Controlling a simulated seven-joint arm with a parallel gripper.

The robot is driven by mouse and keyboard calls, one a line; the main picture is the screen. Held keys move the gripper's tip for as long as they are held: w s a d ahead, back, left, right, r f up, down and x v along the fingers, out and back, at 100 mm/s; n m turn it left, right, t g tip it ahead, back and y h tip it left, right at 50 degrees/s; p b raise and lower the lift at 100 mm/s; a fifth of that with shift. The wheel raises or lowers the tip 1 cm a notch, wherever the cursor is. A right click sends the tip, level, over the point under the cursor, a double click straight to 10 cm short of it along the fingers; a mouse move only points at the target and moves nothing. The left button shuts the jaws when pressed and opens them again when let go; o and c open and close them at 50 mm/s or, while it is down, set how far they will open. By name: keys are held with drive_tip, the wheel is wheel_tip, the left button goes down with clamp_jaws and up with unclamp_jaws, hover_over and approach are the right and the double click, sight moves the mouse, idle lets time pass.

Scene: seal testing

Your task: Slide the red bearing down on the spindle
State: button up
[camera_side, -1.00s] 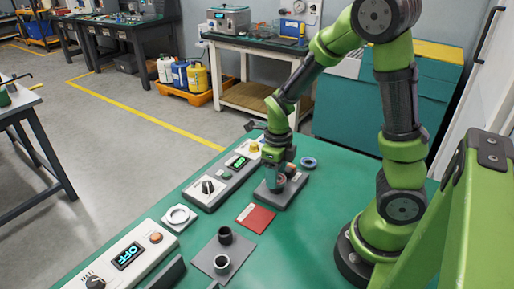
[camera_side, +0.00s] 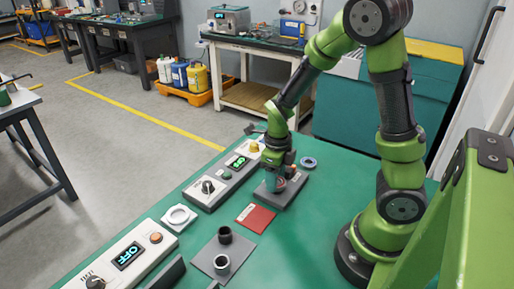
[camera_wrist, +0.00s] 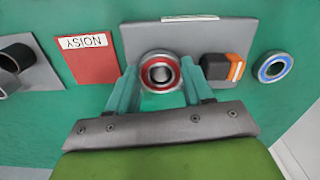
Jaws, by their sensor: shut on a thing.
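The red bearing (camera_wrist: 160,72), a metal ring with a red band, sits between the fingertips of my gripper (camera_wrist: 158,78) in the wrist view. My gripper is shut on it. In the side view my gripper (camera_side: 277,180) is low over the grey test base (camera_side: 292,192), and the bearing is mostly hidden by the fingers. The spindle cannot be made out clearly; a round metal centre shows inside the bearing in the wrist view. I cannot tell how far down the bearing sits.
A blue-ringed bearing (camera_wrist: 272,67) lies right of the base. A black and orange block (camera_wrist: 223,67) is on the base. A red NOISY card (camera_wrist: 86,55) lies left. Dark and light sleeves stand on a grey plate (camera_side: 208,262). A control box (camera_side: 222,182) is alongside.

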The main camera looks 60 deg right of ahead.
idle(0.3)
drive_tip(key=o, duration=1.2)
wheel_tip(320, 180, up, 9)
drive_tip(key=shift+f, duration=0.1)
